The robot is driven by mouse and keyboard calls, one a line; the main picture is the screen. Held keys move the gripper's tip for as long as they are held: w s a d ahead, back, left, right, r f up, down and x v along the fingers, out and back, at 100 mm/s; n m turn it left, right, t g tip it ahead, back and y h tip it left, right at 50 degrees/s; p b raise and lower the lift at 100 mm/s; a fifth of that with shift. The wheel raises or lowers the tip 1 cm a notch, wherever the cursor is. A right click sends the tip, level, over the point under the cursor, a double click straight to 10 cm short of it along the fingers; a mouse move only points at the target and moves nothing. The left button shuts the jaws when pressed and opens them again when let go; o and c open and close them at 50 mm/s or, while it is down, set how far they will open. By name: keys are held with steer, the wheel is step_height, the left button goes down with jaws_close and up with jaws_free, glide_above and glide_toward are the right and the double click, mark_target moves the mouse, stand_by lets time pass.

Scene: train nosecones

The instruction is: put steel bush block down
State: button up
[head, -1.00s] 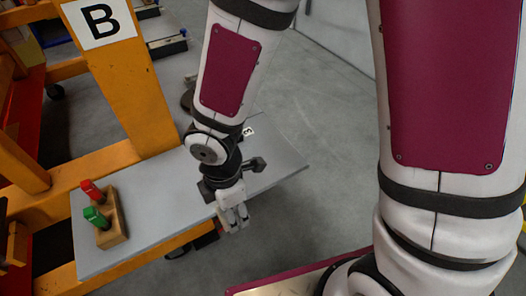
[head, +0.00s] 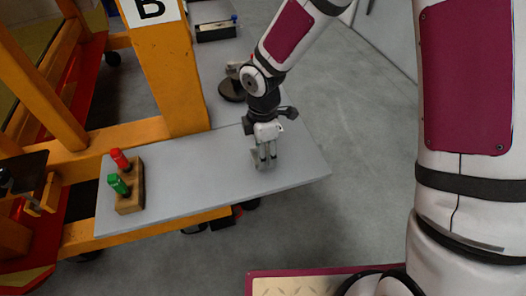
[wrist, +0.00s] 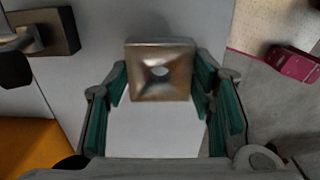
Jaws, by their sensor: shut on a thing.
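The steel bush block (wrist: 160,72) is a square metal piece with a small hole in its middle. In the wrist view it sits at the tips of my gripper (wrist: 162,85), between the green-padded fingers. My gripper is shut on it. In the head view my gripper (head: 265,158) points down over the right part of the grey shelf (head: 205,182). The block is small and partly hidden by the fingers there. I cannot tell whether it touches the shelf.
A wooden holder (head: 131,200) with a red marker (head: 119,158) and a green marker (head: 118,184) stands at the shelf's left end. An orange post (head: 170,80) with a "B" sign rises behind. The shelf between holder and gripper is clear.

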steer(key=shift+w, duration=0.75)
steer(key=shift+w+f+p, duration=0.25)
steer(key=shift+f, duration=0.65)
steer(key=shift+w+f+p, duration=0.2)
steer(key=shift+f, duration=0.7)
steer(key=shift+f, duration=0.15)
steer(key=o, duration=1.5)
steer(key=shift+o, duration=0.2)
